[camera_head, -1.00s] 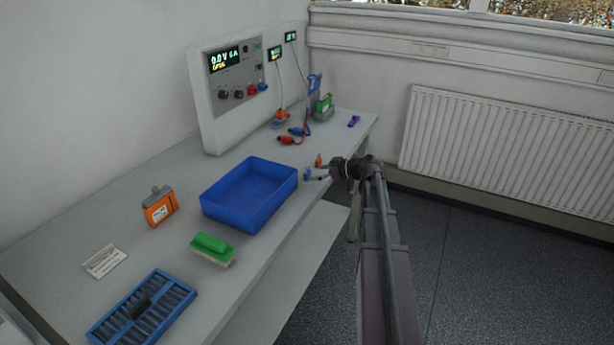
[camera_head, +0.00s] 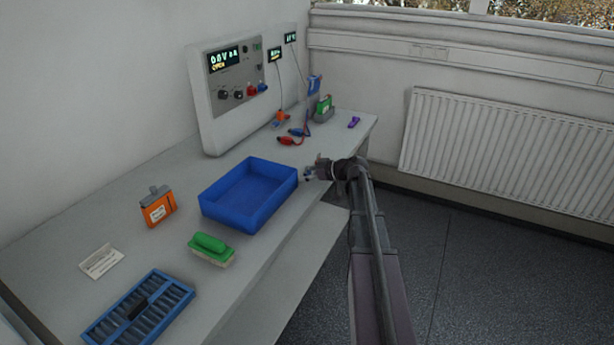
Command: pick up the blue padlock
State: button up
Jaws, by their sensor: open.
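A small blue item, probably the blue padlock (camera_head: 308,178), stands on the workbench just right of the blue tray; it is tiny and mostly covered by my gripper. My gripper (camera_head: 312,170) is open, reaching in from the right at the bench's front edge, with its fingers over or right beside the blue item. I cannot tell whether the fingers touch it or are around it. A small orange item beside it is now nearly hidden behind the gripper.
The blue tray (camera_head: 211,216) is empty, close left of my gripper. An orange battery pack (camera_head: 158,206), a green brush (camera_head: 212,249) and a blue rack (camera_head: 139,309) are nearer. The floor on the right is clear.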

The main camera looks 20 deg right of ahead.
grip_shut()
jog(key=shift+r, duration=0.15)
notch_tip(320, 180, up, 4)
jog(key=p, duration=0.4)
jog(key=shift+f, duration=0.2)
jog(key=s+a+r+p, duration=0.1)
jog(key=s+a, duration=0.1)
jog(key=s, duration=1.4)
notch_tip(320, 180, up, 8)
jog(key=p, duration=0.7)
jog(key=shift+f+p, duration=0.15)
jog(key=shift+p, duration=0.2)
jog(key=shift+w, duration=0.15)
